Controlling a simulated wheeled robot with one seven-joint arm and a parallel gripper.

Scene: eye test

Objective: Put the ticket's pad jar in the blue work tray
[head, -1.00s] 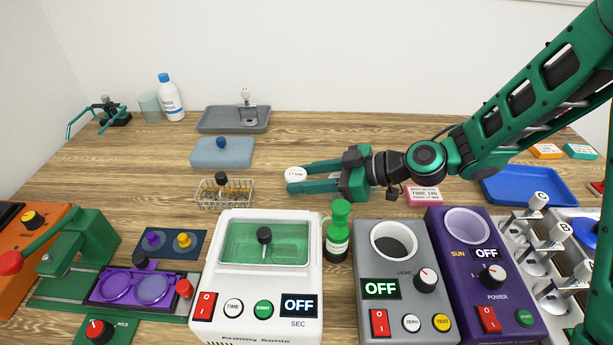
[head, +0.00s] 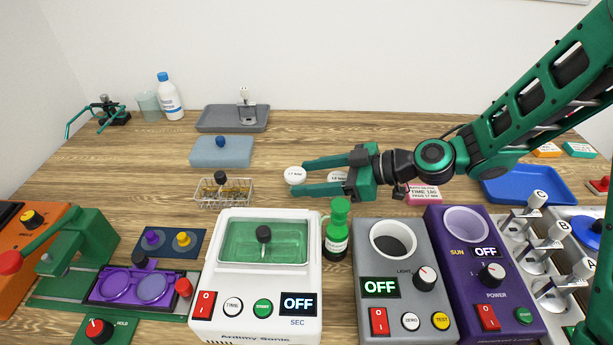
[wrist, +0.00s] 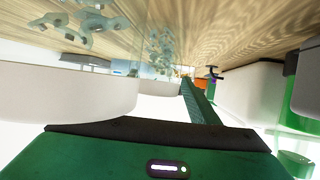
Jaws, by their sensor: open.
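A white round jar (head: 294,174), its lid seeming to read 17 MM, stands on the wooden table at my fingertips. My gripper (head: 300,177) is open, its fingers pointing left, one on the far side of this jar and one on the near side. I cannot tell whether they touch it. A second white lid (head: 338,177) shows deeper between the fingers, its label partly covered. In the wrist view a large white round side (wrist: 60,95) is close to the camera. The pink ticket (head: 424,194) seems to read PADS 17 MM. The blue work tray (head: 530,185) is empty at the right.
A wire basket (head: 224,192) and a blue-grey block (head: 221,152) stand left of my gripper. A green bottle (head: 338,230), a white bath machine (head: 257,275), a grey tester (head: 400,275) and a purple unit (head: 485,270) line the front. Clear table lies behind my gripper.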

